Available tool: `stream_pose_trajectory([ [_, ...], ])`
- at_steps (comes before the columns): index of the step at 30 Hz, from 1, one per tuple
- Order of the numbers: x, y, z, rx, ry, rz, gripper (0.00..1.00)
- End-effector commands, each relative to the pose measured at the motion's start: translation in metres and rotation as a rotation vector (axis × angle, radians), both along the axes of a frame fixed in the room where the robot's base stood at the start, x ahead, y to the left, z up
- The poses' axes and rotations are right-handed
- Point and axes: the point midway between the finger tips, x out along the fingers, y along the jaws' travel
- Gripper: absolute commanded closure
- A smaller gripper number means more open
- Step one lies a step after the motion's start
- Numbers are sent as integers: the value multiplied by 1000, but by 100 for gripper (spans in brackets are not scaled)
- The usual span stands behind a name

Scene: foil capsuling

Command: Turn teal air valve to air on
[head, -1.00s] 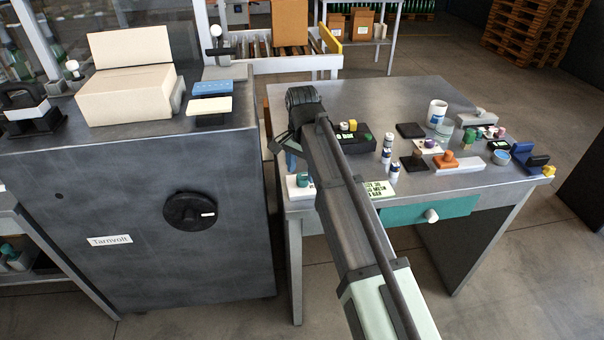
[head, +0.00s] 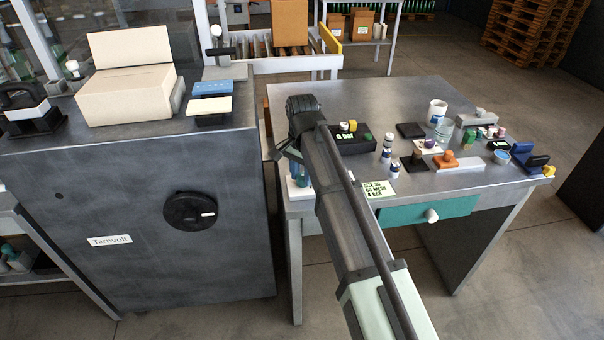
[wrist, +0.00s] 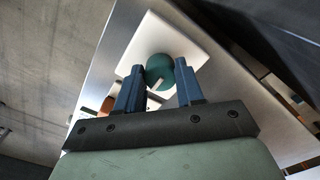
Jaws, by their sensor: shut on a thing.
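The teal air valve (wrist: 160,68) is a round knob with a pale pointer line, on a white square base plate (wrist: 188,48). My gripper (wrist: 164,76) has its blue fingers on either side of the knob and is shut on it. In the head view, the white base (head: 296,193) shows at the left front corner of the table, under my gripper (head: 298,172). My arm and gripper hide the knob there. I cannot read any on or off marking beside the valve.
A printed card (head: 379,190) lies right of my arm on the metal table (head: 385,95). Bottles, a white cup (head: 437,110) and several small coloured fixtures crowd the table's right side. A grey cabinet (head: 120,210) with a black dial (head: 190,211) stands to the left.

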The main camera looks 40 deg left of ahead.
Motion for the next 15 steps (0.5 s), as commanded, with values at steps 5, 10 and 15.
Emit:
stream_pose_trajectory([
  [5,0,0,0,1,0,0,92],
  [10,0,0,0,1,0,6,94],
  [15,0,0,0,1,0,49,94],
])
